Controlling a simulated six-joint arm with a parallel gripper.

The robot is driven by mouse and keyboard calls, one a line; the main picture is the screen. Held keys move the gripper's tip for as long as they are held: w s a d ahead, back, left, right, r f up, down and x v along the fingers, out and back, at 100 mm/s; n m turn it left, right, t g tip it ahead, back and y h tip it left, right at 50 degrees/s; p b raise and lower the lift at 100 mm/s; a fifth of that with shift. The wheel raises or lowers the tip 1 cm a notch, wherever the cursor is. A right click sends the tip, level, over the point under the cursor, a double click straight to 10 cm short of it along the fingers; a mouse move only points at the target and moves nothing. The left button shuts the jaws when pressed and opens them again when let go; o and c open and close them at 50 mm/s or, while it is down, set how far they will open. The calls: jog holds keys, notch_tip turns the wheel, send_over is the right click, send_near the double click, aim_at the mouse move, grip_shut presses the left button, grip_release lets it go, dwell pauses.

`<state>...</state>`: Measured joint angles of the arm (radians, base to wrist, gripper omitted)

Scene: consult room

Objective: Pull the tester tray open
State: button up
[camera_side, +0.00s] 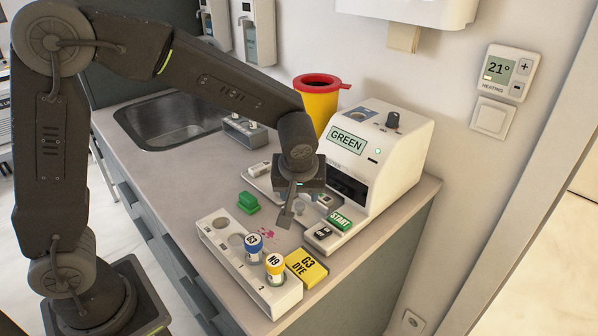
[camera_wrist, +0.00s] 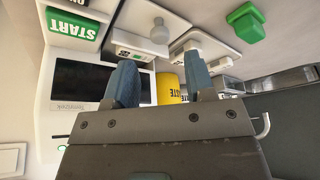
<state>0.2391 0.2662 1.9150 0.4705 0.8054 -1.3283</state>
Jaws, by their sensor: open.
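The tester (camera_side: 392,150) is a white box with a GREEN display and a dark front opening (camera_side: 347,186); the opening also shows in the wrist view (camera_wrist: 85,82). A pale round knob (camera_wrist: 158,31) stands on a white plate (camera_wrist: 150,12) in front of the tester, apparently the tray's handle. My gripper (camera_side: 296,212) is low in front of the tester, pointing down. Its fingers are apart and empty in the wrist view (camera_wrist: 160,84), with the knob beyond their tips. The side view does not clearly show the gap between fingers and knob, and my gripper hides part of the tray.
A green START button (camera_side: 340,221) is close to the right of my gripper. A white vial rack (camera_side: 225,249) with two capped vials and a yellow G3 DYE box (camera_side: 306,267) stand in front. A green block (camera_side: 249,202) is at left. A yellow bin (camera_side: 318,104) stands behind.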

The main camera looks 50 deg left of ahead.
aim_at(300, 205)
jog(key=v, duration=0.8)
jog(key=shift+r, duration=0.3)
jog(key=shift+s, duration=0.1)
jog(key=shift+c, duration=0.2)
jog(key=shift+c, duration=0.7)
jog(key=n, duration=0.2)
jog(key=w+a+n, duration=0.1)
jog(key=shift+n+g, duration=0.4)
jog(key=shift+c, duration=0.5)
jog(key=w+a+n+g+h, duration=0.2)
jog(key=w+a+n+h, duration=0.1)
jog(key=n, duration=1.1)
notch_tip(300, 205, down, 13)
jog(key=shift+f, duration=0.1)
jog(key=shift+c, duration=0.4)
grip_shut()
